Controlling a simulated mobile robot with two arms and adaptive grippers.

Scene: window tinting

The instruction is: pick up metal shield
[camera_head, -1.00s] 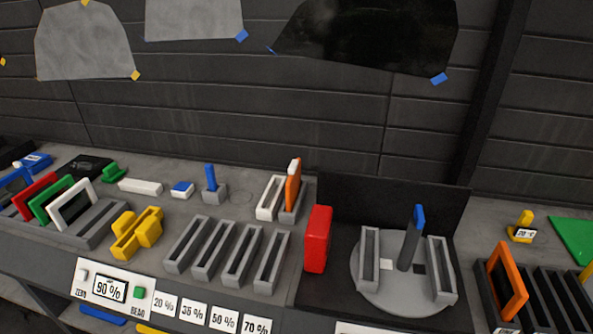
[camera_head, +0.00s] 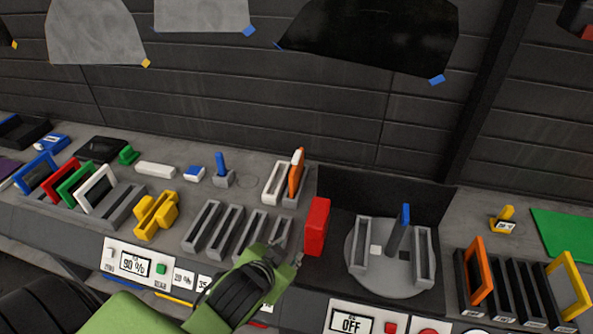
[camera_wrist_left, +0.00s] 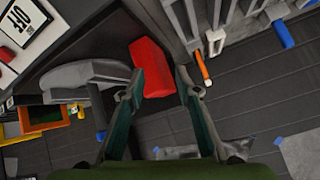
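Nothing in view is clearly marked as the metal shield. The thing closest to my left gripper is a red upright block (camera_head: 317,227), standing at the left edge of the dark turntable station. My left gripper (camera_head: 287,251) is in front and left of this block in the head view. In the left wrist view the gripper (camera_wrist_left: 160,78) is open, its two fingers apart. The red block (camera_wrist_left: 152,68) shows between and beyond the fingertips; I cannot tell whether they touch it. My right gripper is not in view.
A round grey turntable (camera_head: 384,283) with slotted holders and a blue-topped post (camera_head: 402,230) stands right of the block. A grey slotted rack (camera_head: 207,225) is behind my gripper. An orange-and-white piece (camera_head: 296,176) stands in a holder behind. A dark panel (camera_head: 345,197) backs the turntable.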

